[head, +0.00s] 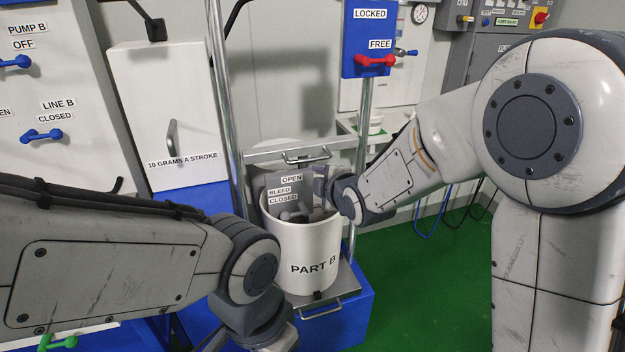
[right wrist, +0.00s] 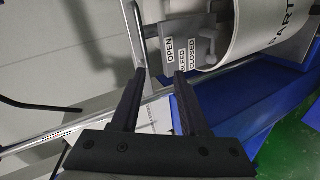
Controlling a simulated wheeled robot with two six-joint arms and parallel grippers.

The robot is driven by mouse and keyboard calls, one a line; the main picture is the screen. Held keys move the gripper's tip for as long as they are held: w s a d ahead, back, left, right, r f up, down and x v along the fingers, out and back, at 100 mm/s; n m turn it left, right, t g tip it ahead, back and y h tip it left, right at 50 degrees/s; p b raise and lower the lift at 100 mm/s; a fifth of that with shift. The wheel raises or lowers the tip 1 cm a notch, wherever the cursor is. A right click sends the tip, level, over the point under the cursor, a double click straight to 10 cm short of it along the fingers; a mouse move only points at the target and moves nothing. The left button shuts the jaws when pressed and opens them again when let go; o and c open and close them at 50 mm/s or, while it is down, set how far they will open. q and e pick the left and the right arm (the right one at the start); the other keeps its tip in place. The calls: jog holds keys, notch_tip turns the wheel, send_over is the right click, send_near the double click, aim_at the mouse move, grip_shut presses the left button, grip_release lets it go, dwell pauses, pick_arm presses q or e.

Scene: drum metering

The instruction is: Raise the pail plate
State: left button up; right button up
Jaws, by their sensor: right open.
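The white pail marked PART B (head: 305,250) stands upright on a low base. A grey panel labelled OPEN, BLEED and CLOSED (head: 282,190) rises at the pail's mouth, and the panel also shows in the right wrist view (right wrist: 190,32). Any plate inside the pail is mostly hidden. My right gripper (right wrist: 160,71) is open and empty, with its fingers pointing toward a thin metal bar (right wrist: 137,35) beside the panel. Contact cannot be told. My left gripper's fingers are out of the frame.
A blue box with LOCKED and FREE labels and a red lever (head: 375,61) is above right. A white box marked 10 GRAMS A STROKE (head: 170,120) stands left of the metal posts. The green floor (head: 430,270) is clear at right.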

aim_at(314, 160)
jog(key=w, duration=0.4)
jog(key=w+a+f+n+t, duration=0.1)
jog(key=w, duration=0.4)
jog(key=w+f+n+t, duration=0.1)
jog(key=w, duration=0.3)
jog(key=shift+w+a+f, duration=0.2)
jog(key=shift+w, duration=0.1)
grip_shut()
jog(key=shift+d, duration=0.15)
dwell(0.8)
